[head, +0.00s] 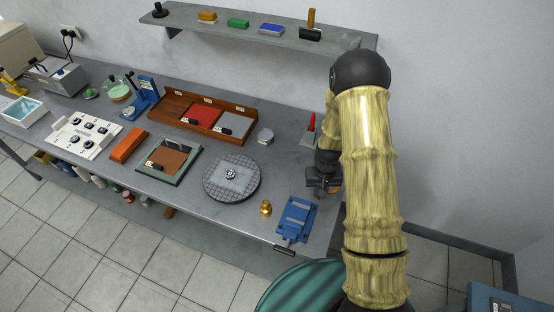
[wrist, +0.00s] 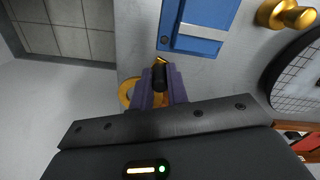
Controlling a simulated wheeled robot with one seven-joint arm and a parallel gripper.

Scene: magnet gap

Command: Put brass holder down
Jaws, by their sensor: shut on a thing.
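My gripper (head: 322,187) is at the right end of the grey bench, beyond and right of the blue vise. In the wrist view, its purple fingers (wrist: 160,88) are shut on the brass holder. A curved brass part of the holder (wrist: 124,91) shows left of the fingers, and a dark cylinder with a brass tip shows between them. The rest is hidden by the fingers. The holder is over or on the bench top; I cannot tell whether it touches.
The blue vise (head: 296,218) stands close by, near the bench's front edge. A small brass knobbed piece (head: 265,209) stands left of it, then a round gridded plate (head: 231,192). A red-tipped item (head: 311,129) stands behind my gripper.

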